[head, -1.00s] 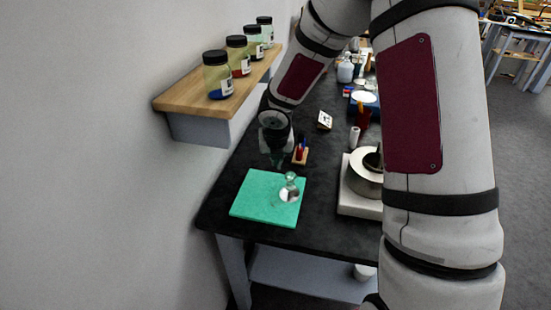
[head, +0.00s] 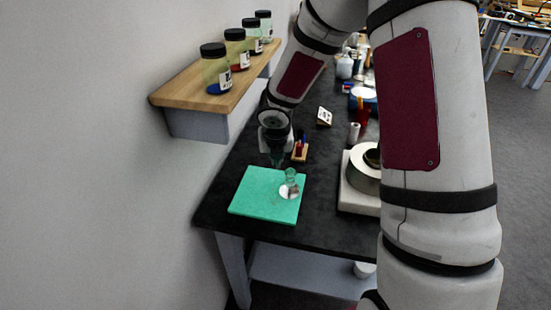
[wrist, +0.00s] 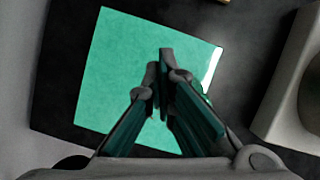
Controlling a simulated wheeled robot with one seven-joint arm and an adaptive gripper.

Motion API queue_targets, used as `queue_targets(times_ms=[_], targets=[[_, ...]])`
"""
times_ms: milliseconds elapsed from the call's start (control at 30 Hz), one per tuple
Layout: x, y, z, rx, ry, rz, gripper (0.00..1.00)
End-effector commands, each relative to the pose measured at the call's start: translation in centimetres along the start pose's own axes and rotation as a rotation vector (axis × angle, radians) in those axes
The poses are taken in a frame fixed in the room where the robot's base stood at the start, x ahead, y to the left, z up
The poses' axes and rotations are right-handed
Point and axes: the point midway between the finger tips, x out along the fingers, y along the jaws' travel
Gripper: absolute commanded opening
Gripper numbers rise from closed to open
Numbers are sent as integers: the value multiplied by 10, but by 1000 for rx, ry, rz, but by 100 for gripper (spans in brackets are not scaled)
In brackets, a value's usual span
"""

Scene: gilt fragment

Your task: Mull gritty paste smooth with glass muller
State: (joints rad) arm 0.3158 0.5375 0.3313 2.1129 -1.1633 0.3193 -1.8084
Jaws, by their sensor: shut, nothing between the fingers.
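The glass muller (head: 290,184) stands upright on the right part of the green slab (head: 258,199), its clear knob above a pale base. My gripper (head: 277,163) is above the far edge of the slab, up and left of the muller in the head view, apart from it. In the wrist view my gripper (wrist: 160,62) is shut and empty over the green slab (wrist: 120,60). The muller is not clear there; only a bright strip shows at the slab's right edge, partly behind a finger. I cannot make out any paste on the slab.
A wooden shelf (head: 190,92) with several pigment jars juts from the left wall. A small wooden holder (head: 300,154) stands behind the slab. A round metal vessel on a pale block (head: 352,198) is to the right, partly hidden by my arm. Dark bench lies between.

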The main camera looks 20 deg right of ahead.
Motion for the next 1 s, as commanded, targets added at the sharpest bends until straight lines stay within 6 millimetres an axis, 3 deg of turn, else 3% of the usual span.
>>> queue_targets(times_ms=[1000], targets=[[-1, -53, -19, 2, 2, -2, 0]])
